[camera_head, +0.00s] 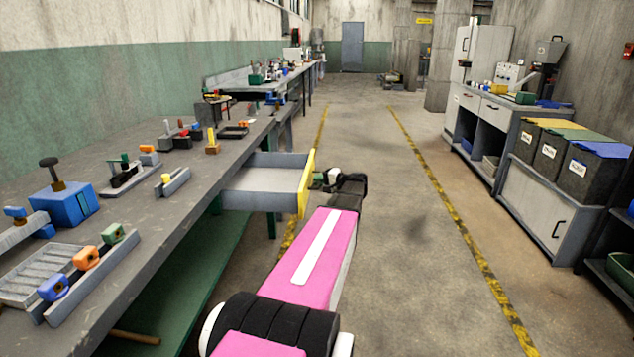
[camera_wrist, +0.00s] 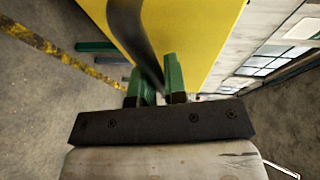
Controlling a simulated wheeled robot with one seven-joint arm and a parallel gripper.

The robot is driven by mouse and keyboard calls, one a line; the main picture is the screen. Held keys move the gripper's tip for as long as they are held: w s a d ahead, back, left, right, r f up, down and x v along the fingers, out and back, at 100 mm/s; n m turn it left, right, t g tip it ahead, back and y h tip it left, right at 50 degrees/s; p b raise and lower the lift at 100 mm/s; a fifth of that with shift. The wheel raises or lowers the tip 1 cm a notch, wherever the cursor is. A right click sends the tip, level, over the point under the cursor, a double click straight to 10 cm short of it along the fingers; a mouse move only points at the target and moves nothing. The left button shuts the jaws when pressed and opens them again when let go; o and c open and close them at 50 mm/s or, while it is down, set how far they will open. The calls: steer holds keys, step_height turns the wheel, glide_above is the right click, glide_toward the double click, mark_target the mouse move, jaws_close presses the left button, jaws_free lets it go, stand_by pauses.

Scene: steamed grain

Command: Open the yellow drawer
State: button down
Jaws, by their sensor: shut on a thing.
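The yellow drawer (camera_head: 306,184) stands pulled out from the workbench's side, its grey inside open to view from above. Its yellow front fills the upper middle of the wrist view (camera_wrist: 205,35). A dark curved handle (camera_wrist: 135,35) runs down the yellow front to between the green fingers of my gripper (camera_wrist: 155,82). My gripper is shut on this handle. In the head view my gripper (camera_head: 322,178) is at the outer face of the drawer front, and the grip itself is too small to make out there.
The long grey workbench (camera_head: 150,215) on the left carries clamps, blocks and small tools. A green shelf (camera_head: 190,290) lies beneath it. The floor aisle (camera_head: 400,220) right of the drawer is clear. Cabinets (camera_head: 540,205) with labelled bins line the right side.

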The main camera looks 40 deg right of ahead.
steer(key=c, duration=1.2)
jaws_free()
steer(key=shift+s, duration=0.1)
steer(key=v, duration=1)
steer(key=shift+s, duration=0.3)
steer(key=shift+d+r, duration=0.1)
